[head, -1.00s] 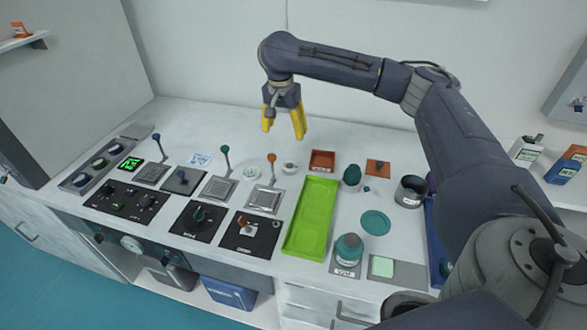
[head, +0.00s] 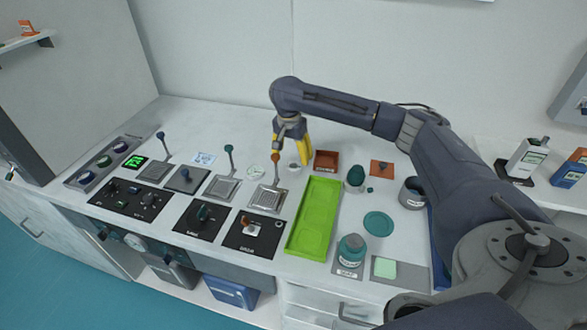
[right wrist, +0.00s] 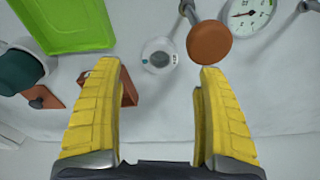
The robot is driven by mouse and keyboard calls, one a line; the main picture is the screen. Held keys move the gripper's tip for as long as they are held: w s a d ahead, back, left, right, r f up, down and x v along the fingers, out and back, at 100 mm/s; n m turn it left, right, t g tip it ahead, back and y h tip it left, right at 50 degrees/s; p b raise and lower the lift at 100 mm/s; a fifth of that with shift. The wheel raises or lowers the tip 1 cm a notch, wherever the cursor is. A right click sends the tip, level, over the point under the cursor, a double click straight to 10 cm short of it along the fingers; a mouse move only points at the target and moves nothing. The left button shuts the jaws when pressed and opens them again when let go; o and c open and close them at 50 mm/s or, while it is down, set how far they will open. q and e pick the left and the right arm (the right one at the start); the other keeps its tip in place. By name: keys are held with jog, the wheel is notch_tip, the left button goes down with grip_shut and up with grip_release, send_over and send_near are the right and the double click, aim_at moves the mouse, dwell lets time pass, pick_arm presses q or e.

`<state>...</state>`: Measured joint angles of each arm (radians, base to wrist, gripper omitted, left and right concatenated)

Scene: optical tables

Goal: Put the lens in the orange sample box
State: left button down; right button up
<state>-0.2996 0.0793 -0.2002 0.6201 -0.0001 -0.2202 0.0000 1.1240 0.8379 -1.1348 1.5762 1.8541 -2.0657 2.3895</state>
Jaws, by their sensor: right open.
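A small white round piece with a clear centre, which looks like the lens (head: 294,166), lies on the table; it also shows in the right wrist view (right wrist: 159,55). The orange sample box (head: 326,160) is a small open orange-brown tray just right of it. In the right wrist view the box (right wrist: 128,92) is partly hidden behind the left-hand yellow finger. My right gripper (head: 292,150) is open and empty, low over the table by the lens. In its wrist view the lens appears between the fingertips, slightly beyond them. My left gripper is out of view.
An orange-knobbed lever (head: 275,158) stands close to the gripper's left; its round knob (right wrist: 209,42) is near a fingertip. A dial gauge (right wrist: 246,12) lies beyond. A green tray (head: 314,220), a teal jar (head: 356,176) and a dark cup (head: 412,191) stand to the right.

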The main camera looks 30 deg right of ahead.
aim_at(294, 166)
jog(key=shift+w+d+f, duration=0.1)
jog(key=shift+d+f, duration=0.05)
jog(key=shift+f, duration=0.9)
jog(key=shift+w+d+f, duration=0.1)
jog(key=shift+f, duration=0.95)
jog(key=shift+w+d+f, duration=0.1)
jog(key=shift+d+f, duration=0.05)
jog(key=shift+f, duration=0.9)
jog(key=c, duration=1.5)
jog(key=shift+r, duration=0.15)
